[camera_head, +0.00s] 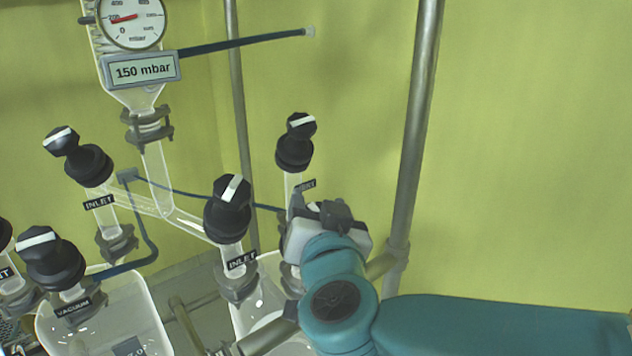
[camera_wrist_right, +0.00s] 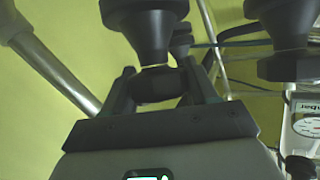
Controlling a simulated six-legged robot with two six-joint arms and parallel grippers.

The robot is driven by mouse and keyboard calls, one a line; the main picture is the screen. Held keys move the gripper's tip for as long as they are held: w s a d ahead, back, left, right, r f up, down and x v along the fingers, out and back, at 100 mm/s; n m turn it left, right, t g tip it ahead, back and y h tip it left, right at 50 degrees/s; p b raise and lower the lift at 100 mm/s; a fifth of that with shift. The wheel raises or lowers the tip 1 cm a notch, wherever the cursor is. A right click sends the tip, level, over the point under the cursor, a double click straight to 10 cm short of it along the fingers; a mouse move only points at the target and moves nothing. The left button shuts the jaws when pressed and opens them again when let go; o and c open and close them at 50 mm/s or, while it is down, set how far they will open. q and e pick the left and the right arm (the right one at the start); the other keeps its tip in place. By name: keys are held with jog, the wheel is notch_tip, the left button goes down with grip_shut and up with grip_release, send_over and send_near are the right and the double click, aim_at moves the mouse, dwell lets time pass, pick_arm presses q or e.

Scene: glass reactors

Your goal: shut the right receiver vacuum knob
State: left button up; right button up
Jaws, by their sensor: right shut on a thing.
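My right gripper (camera_head: 318,212) is over the right receiver (camera_head: 262,308), below the vent knob in the picture. In the wrist view my right gripper (camera_wrist_right: 162,82) has its fingers on either side of a dark block-shaped knob handle (camera_wrist_right: 158,86) and is shut on it. By its place this is the right receiver vacuum knob; its label is hidden. In the head view my gripper and wrist cover that knob, so its pointer cannot be read. The right receiver's inlet knob (camera_head: 229,208) and vent knob (camera_head: 295,145) stand close by, black with white pointer marks. My left gripper is not in view.
The left receiver (camera_head: 100,320) carries a vacuum knob (camera_head: 52,260) and an inlet knob (camera_head: 77,157). A gauge (camera_head: 132,20) and a 150 mbar display (camera_head: 141,71) are at upper left. A metal pole (camera_head: 418,130) rises close behind my wrist.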

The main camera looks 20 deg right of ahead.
jog(key=m+g+h, duration=0.1)
jog(key=m+h, duration=0.2)
jog(key=shift+d+f+m+g, duration=0.1)
jog(key=shift+f+m+g, duration=0.05)
jog(key=shift+m+g, duration=0.2)
jog(key=m+g+h, duration=0.2)
jog(key=m+g, duration=0.1)
jog(key=m+g+h, duration=0.1)
jog(key=shift+s+d+f+m, duration=0.15)
jog(key=shift+s+d+m, duration=0.1)
jog(key=shift+m, duration=0.1)
jog(key=m+g, duration=0.1)
jog(key=g, duration=0.1)
jog(key=m+g+h, duration=0.1)
jog(key=m+g, duration=0.1)
jog(key=shift+s+d+f+m, duration=0.1)
jog(key=shift+s+d+m, duration=0.05)
jog(key=shift+m, duration=0.15)
jog(key=shift+s+f+m+g, duration=0.1)
jog(key=shift+m+g, duration=0.55)
jog(key=shift+g, duration=0.15)
jog(key=shift+s+f+m+g, duration=0.1)
jog(key=shift+m+g, duration=0.55)
jog(key=shift+g, duration=0.1)
jog(key=o, duration=1)
jog(key=shift+d, duration=0.15)
jog(key=shift+c, duration=0.2)
jog(key=shift+s+r, duration=0.1)
jog(key=shift+r, duration=0.1)
